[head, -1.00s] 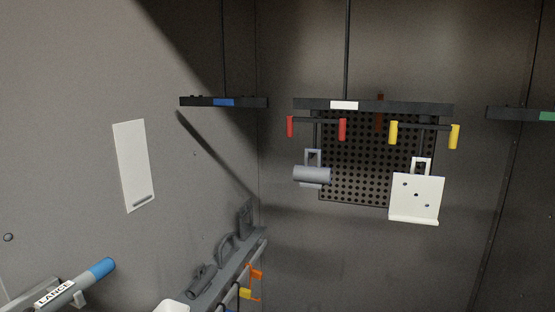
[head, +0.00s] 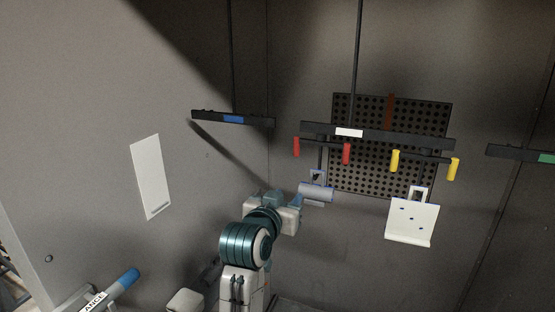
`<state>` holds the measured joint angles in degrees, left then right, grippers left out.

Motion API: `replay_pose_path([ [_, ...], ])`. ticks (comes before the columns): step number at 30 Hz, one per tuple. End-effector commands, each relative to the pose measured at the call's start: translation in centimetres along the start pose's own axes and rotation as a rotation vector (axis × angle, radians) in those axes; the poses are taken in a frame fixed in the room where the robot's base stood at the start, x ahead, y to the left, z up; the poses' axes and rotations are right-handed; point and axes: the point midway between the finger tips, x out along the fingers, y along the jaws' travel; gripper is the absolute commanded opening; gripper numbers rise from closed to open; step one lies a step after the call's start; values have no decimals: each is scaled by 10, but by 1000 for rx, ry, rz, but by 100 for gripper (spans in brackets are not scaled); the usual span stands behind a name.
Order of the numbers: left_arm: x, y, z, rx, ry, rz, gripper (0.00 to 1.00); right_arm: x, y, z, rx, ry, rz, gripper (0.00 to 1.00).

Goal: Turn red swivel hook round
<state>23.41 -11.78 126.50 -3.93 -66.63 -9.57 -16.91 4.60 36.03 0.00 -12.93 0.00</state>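The red swivel hook shows as a dark crossbar with two red ends, a left one (head: 297,146) and a right one (head: 346,153), under the black hanging bar (head: 400,138). A grey cylindrical part (head: 318,193) hangs from it by a bracket. The yellow-ended hook (head: 395,160) beside it carries a white plate (head: 411,221). My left gripper (head: 297,200) is at the left end of the grey part, below the red ends. Its fingers are small and partly hidden, so I cannot tell whether they touch or grip the part. My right gripper is out of view.
A perforated dark panel (head: 365,175) is on the wall behind the hooks. A bar with a blue label (head: 233,119) hangs to the left, and one with a green label (head: 547,158) to the right. A blue-tipped lance (head: 122,283) lies at lower left.

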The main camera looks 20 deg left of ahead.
Motion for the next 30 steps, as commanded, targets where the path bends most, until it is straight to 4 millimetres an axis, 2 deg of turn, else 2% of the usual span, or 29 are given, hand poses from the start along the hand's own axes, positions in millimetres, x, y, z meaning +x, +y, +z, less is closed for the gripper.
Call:
replay_pose_path([
  [1, -13, -1, -30, -4, 36, -2, 36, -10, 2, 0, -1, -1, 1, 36],
  [4, -33, -3, -61, -9, 82, -5, 36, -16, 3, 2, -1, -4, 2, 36],
  [7, -45, -4, -77, -12, 108, -6, 36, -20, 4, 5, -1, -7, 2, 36],
  [11, -46, -4, -85, -12, 120, -7, 36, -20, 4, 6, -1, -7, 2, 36],
  [17, -17, -5, -87, -10, 118, -8, 36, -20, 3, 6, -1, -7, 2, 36],
  [24, 29, -5, -93, -11, 118, -8, 36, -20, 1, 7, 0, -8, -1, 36],
  [30, 56, -5, -96, -11, 118, -8, 36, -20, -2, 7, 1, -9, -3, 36],
])
